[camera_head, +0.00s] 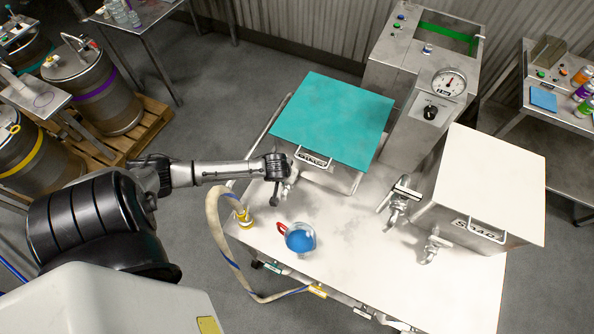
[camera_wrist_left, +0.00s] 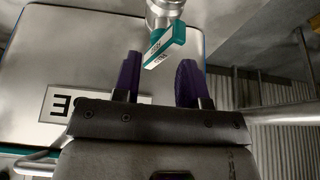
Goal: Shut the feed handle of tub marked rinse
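The teal-lidded tub (camera_head: 335,118) stands on the left of the steel bench, with a label plate on its front. In the left wrist view its steel wall (camera_wrist_left: 30,60) carries a partly hidden plate (camera_wrist_left: 62,103), upside down, with letters that look like "SE". A teal feed handle (camera_wrist_left: 165,46) with a small white label sits on a metal valve. My left gripper (camera_wrist_left: 160,75) is open, its purple fingers apart, with the handle showing between and beyond the fingertips. I cannot tell whether they touch. In the head view my left gripper (camera_head: 278,185) hides most of this valve. My right gripper is not in view.
A white-lidded tub (camera_head: 490,180) with its own valves (camera_head: 398,205) stands right on the bench. A blue-filled jug with a red handle (camera_head: 299,238) and a beige hose (camera_head: 222,235) are near the front left. A gauge cabinet (camera_head: 432,105) stands behind.

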